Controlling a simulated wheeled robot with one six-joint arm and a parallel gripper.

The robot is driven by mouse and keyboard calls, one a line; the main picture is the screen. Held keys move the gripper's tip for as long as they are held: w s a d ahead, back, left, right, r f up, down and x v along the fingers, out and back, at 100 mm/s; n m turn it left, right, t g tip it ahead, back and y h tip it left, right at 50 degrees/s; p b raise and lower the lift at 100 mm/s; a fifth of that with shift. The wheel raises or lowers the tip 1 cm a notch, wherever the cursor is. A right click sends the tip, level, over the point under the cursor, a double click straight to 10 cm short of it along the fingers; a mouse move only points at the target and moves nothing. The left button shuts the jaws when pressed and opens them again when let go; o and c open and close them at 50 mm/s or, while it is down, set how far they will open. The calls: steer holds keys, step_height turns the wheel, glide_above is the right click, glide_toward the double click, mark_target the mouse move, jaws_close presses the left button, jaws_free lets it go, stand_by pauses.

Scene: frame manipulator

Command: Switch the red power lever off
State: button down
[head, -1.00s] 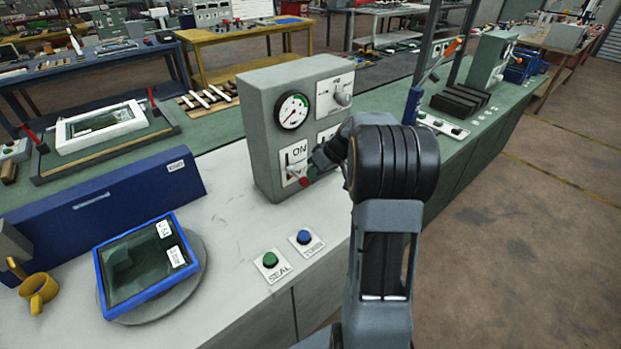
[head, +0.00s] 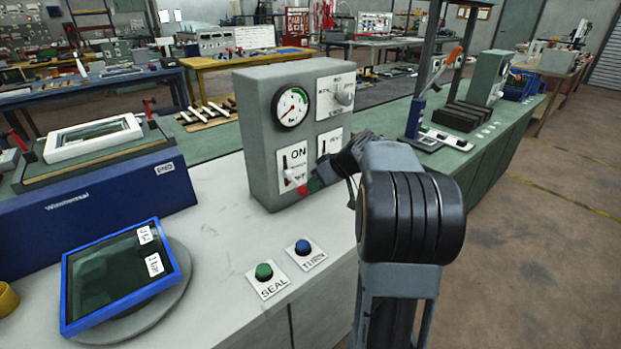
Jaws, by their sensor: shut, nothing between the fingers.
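The grey power box (head: 258,140) stands on the white bench top. The red lever knob (head: 303,190) shows low at the left switch plate (head: 296,154), which reads ON at its top; the lower label is partly covered. The pale lever stem (head: 289,175) is at the lower end of the dark slot. My arm hides part of the box's lower right side.
A round gauge (head: 291,107) and a rotary knob (head: 345,94) are above the lever. A green SEAL button (head: 264,271) and a blue button (head: 303,246) are on the bench in front. A blue-framed panel (head: 126,276) lies at the left. Bare bench top lies between.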

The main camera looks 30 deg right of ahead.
steer(key=shift+r, duration=0.15)
steer(key=d+p+v, duration=0.1)
steer(key=v, duration=1.3)
steer(key=shift+w+d+f, duration=0.25)
steer(key=shift+d, duration=0.1)
